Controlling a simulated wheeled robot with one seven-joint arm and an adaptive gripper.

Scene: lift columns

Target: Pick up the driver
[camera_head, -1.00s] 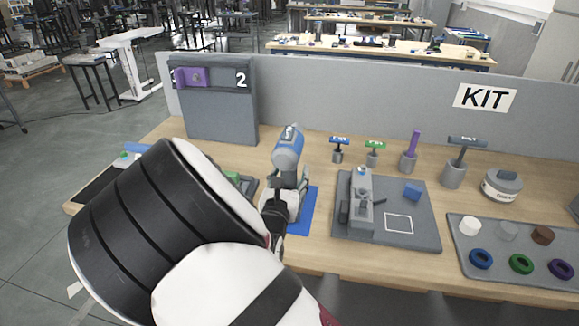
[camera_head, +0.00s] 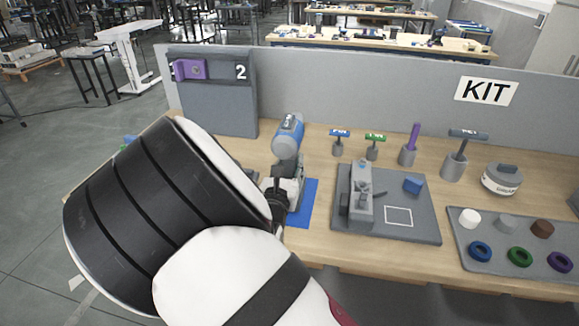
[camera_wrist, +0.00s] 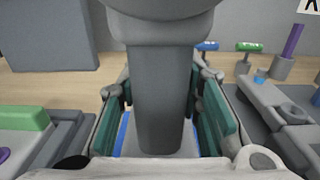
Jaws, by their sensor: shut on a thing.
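The driver (camera_head: 287,137) is a blue and grey power tool, standing upright above a blue mat (camera_head: 306,205) on the wooden table. Its thick grey handle (camera_wrist: 158,95) fills the middle of the wrist view. My gripper (camera_wrist: 163,125) has its teal pads on both sides of the handle and is shut on it. In the head view my gripper (camera_head: 284,192) is low on the driver, partly behind my arm. The foot of the driver is hidden, so I cannot tell whether it touches the mat.
A grey fixture board (camera_head: 395,228) with a blue block (camera_head: 413,185) lies to the right. Several tools stand in holders behind it, including a purple one (camera_head: 411,145). A grey upright panel (camera_head: 215,100) stands behind left. A tray (camera_head: 480,256) of rings is far right.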

